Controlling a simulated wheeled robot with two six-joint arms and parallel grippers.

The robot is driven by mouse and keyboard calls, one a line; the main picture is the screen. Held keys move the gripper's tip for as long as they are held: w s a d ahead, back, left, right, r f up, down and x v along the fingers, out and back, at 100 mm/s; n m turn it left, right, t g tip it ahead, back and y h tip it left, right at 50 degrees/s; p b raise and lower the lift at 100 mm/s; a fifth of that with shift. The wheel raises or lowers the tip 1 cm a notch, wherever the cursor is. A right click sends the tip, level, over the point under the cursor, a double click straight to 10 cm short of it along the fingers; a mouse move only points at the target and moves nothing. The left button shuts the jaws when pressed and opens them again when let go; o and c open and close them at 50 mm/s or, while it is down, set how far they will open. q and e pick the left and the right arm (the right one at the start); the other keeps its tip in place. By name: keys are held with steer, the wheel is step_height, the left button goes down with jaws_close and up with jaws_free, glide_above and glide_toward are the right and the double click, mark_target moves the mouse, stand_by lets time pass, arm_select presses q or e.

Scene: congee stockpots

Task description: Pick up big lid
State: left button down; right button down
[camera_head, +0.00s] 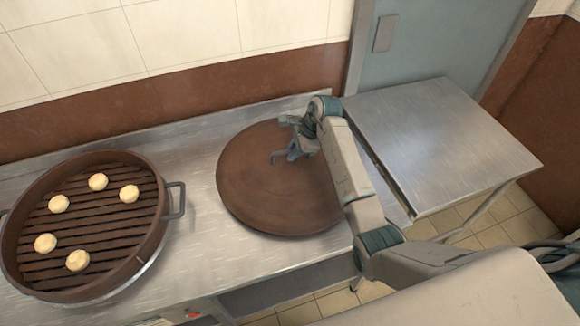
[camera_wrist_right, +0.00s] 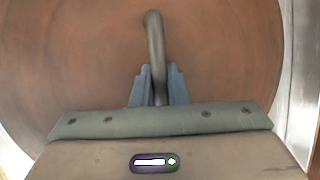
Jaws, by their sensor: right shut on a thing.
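The big lid (camera_head: 262,196) is a round, flat, reddish-brown disc on the metal counter in the head view. I cannot tell whether it touches the counter or is slightly raised. My right gripper (camera_head: 284,157) is above the middle of the lid, its arm coming in from the right. In the right wrist view the lid (camera_wrist_right: 80,60) fills most of the picture. Its curved grey metal handle (camera_wrist_right: 154,40) stands between the blue fingers of my right gripper (camera_wrist_right: 158,88), which are shut on it. My left gripper is not in view.
A round brown steamer (camera_head: 160,240) with slats and several pale buns stands at the left of the counter (camera_head: 205,265), its side handle (camera_head: 175,201) toward the lid. A metal table (camera_head: 440,140) on the right is bare. A tiled wall runs behind.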

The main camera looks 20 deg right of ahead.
steer(key=shift+w+r, duration=0.1)
steer(key=shift+r, duration=0.55)
step_height(320, 180, up, 8)
steer(key=b, duration=0.2)
steer(key=shift+b, duration=0.35)
steer(key=shift+a+r, duration=0.1)
steer(key=shift+r, duration=0.35)
